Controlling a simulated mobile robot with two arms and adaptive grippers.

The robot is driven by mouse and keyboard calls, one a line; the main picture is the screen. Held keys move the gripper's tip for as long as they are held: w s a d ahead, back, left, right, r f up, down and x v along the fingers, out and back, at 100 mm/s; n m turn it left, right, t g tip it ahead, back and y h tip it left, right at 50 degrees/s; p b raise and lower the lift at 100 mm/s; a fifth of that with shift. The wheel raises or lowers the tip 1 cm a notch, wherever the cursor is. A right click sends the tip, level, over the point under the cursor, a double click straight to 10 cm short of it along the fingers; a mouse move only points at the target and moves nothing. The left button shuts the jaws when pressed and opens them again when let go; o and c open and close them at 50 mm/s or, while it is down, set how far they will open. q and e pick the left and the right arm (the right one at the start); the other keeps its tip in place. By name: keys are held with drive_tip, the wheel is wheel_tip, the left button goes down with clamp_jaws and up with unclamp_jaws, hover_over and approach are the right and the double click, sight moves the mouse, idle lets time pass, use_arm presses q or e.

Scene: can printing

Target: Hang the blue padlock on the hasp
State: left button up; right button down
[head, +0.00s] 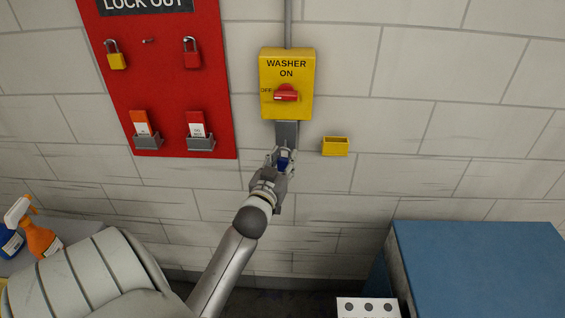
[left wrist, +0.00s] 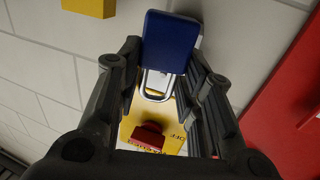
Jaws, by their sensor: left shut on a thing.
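The blue padlock (head: 285,163) is between the fingers of my left gripper (head: 280,158), just below the yellow WASHER switch box (head: 302,83) on the wall. In the left wrist view the padlock's blue body (left wrist: 170,42) lies between the two black fingers, which are shut on it. Its silver shackle (left wrist: 145,88) points toward the switch box (left wrist: 172,142) and its red knob (left wrist: 149,137). I cannot make out the hasp clearly, nor whether the shackle touches or passes through anything. My right gripper is not in view.
A red lockout board (head: 180,90) to the left holds a yellow padlock (head: 116,61), a red padlock (head: 192,59) and tags. A small yellow holder (head: 335,147) is on the wall to the right. A blue-topped cabinet (head: 480,265) stands lower right. Spray bottles (head: 42,241) stand lower left.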

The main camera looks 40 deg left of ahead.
use_arm(q)
drive_tip(key=shift+w+a+f, duration=0.15)
drive_tip(key=shift+w+a, duration=0.4)
drive_tip(key=shift+w, duration=0.1)
drive_tip(key=shift+w+a+b, duration=0.5)
drive_tip(key=shift+w+b, duration=0.05)
drive_tip(key=shift+w+a+f, duration=0.3)
drive_tip(key=shift+w+a, duration=0.05)
drive_tip(key=shift+w, duration=0.05)
drive_tip(key=shift+w+a+f, duration=0.1)
drive_tip(key=shift+w, duration=0.05)
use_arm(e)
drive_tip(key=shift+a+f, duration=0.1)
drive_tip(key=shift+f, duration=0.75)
use_arm(q)
drive_tip(key=o, duration=1.1)
drive_tip(key=shift+f, duration=0.1)
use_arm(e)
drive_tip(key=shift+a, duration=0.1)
